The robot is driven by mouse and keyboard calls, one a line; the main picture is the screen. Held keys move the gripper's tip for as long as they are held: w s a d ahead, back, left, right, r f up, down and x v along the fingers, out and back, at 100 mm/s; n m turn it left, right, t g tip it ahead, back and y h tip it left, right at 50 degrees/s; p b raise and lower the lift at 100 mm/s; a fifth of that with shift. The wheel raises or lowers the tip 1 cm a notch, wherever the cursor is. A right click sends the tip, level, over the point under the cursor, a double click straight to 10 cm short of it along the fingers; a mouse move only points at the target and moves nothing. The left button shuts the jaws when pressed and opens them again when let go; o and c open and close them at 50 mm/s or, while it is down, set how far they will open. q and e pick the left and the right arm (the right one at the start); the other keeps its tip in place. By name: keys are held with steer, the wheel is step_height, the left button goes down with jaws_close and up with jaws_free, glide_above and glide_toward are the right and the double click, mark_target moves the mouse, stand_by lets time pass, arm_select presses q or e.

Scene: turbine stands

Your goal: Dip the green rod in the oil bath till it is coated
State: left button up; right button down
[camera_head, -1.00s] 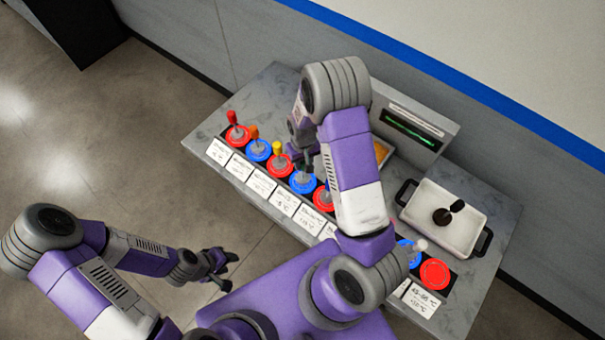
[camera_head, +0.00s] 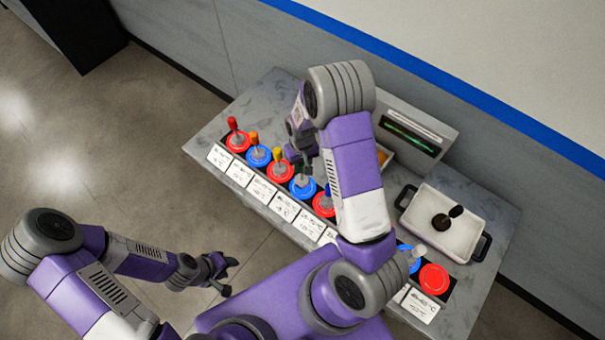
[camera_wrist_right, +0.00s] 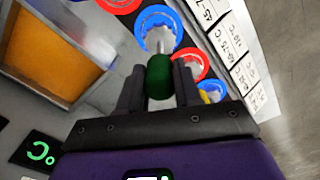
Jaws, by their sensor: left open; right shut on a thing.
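The green rod (camera_wrist_right: 159,77) shows its green top end between the fingers of my right gripper (camera_wrist_right: 160,85) in the right wrist view. The gripper is shut on it. A pale shaft runs from the green end toward a blue-ringed socket (camera_wrist_right: 158,20); I cannot tell whether it is still seated there. In the head view my right gripper (camera_head: 303,155) is just above that row, partly hidden by its own arm. The orange-filled basin, apparently the oil bath (camera_wrist_right: 55,45), lies beside it; my arm mostly hides it in the head view. My left gripper (camera_head: 226,274) is open and empty, off the bench.
A row of red and blue ringed sockets, some with coloured rods such as the red one (camera_head: 233,124), lines the bench's front edge behind white labels (camera_head: 219,156). A white tray (camera_head: 425,235) with a dark-knobbed object stands right. A display box (camera_head: 420,127) stands at the back.

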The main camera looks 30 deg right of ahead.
steer(key=r, duration=0.1)
steer(key=r+b, duration=0.1)
steer(key=r, duration=0.1)
steer(key=w+r, duration=0.1)
steer(key=r, duration=0.1)
steer(key=shift+a+r+b, duration=0.25)
steer(key=shift+a+b, duration=0.15)
step_height(320, 180, up, 6)
steer(key=r+b, duration=0.1)
steer(key=b, duration=0.1)
steer(key=s+d+p, duration=0.1)
steer(key=s+d, duration=0.1)
steer(key=d, duration=1)
steer(key=s+d+p, duration=0.1)
steer(key=s+d, duration=0.1)
steer(key=d, duration=1)
step_height(320, 180, down, 8)
steer(key=b, duration=0.6)
steer(key=shift+w, duration=0.15)
steer(key=shift+a+r, duration=0.1)
step_height(320, 180, down, 8)
steer(key=b, duration=0.5)
steer(key=shift+r, duration=0.15)
